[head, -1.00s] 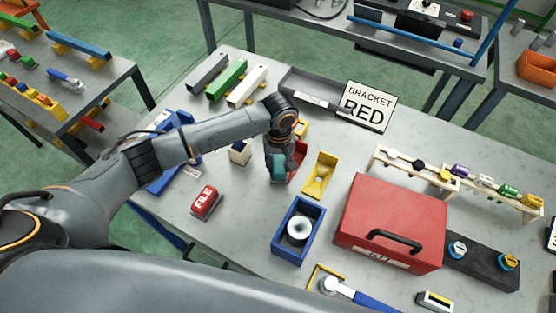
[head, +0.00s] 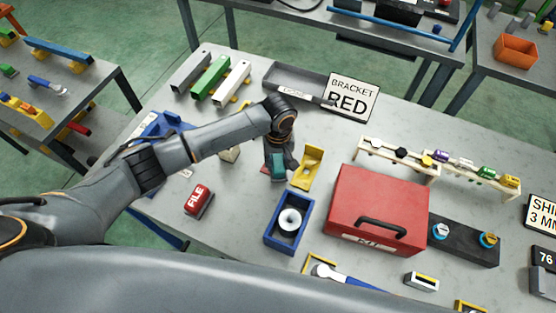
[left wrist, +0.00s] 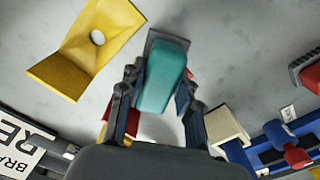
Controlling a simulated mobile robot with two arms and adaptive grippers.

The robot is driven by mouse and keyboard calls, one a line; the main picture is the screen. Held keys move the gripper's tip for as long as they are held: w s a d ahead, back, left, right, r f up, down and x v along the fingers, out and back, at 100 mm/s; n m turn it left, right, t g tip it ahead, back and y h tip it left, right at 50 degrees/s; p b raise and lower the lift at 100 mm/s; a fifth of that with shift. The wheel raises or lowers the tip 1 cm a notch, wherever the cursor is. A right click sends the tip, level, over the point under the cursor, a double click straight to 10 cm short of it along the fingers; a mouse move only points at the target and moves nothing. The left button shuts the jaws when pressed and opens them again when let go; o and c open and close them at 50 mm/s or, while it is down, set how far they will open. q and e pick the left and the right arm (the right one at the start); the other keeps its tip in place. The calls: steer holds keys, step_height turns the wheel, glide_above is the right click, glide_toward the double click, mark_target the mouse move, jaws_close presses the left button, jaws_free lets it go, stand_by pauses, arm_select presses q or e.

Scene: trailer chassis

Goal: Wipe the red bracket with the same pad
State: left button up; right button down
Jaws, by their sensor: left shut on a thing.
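My left gripper (head: 277,170) is shut on a teal pad (left wrist: 164,75) and points down just above or at the grey bench; whether the pad touches anything below I cannot tell. The pad also shows in the head view (head: 278,166). The red bracket is mostly hidden behind my left gripper; a red part (left wrist: 103,131) shows beside a finger in the left wrist view. A yellow bracket (head: 309,166) stands right next to the gripper. The sign reading BRACKET RED (head: 352,97) stands at the back. My right gripper is not in view.
A blue box (head: 270,237) with a white round piece lies in front, with a red KIT case (head: 375,210) to its right. A red FILE block (head: 198,198) lies to the left. A grey tray (head: 290,82) and several coloured bars (head: 210,77) are behind.

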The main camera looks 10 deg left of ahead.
arm_select(q)
step_height(320, 180, up, 2)
steer(key=shift+r+p, duration=0.1)
steer(key=shift+p, duration=0.55)
steer(key=shift+r+p, duration=0.45)
steer(key=shift+r, duration=1.1)
steer(key=shift+r, duration=0.1)
steer(key=shift+r, duration=1.4)
